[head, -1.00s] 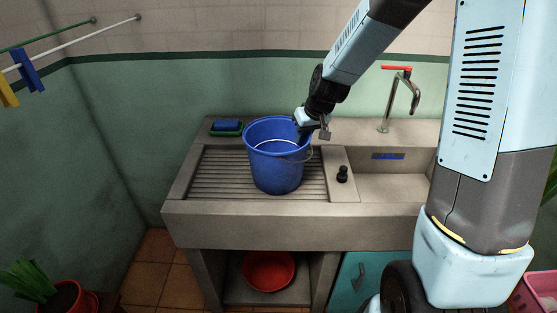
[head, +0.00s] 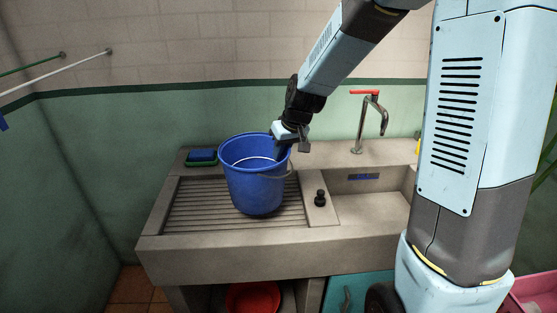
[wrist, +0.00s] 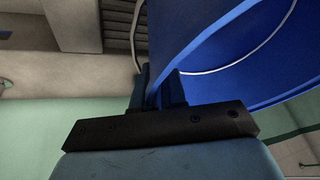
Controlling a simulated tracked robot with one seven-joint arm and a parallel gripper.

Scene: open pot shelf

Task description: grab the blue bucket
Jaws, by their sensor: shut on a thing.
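The blue bucket (head: 254,189) stands on the ribbed drainboard of the stone sink in the head view. It looks tilted a little, and I cannot tell whether its base is fully on the ribs. Its thin wire handle hangs at the right side. My gripper (head: 283,146) is at the bucket's right back rim. In the wrist view my gripper (wrist: 161,88) is shut on the rim, with the wall of the blue bucket (wrist: 205,40) between its fingers. The bucket's far side and inside bottom are hidden.
A dark stopper (head: 320,198) stands right of the bucket by the basin. A tap with a red handle (head: 368,120) rises behind the basin. A blue sponge on a green dish (head: 201,157) lies at the back left. A red bowl (head: 252,297) is below.

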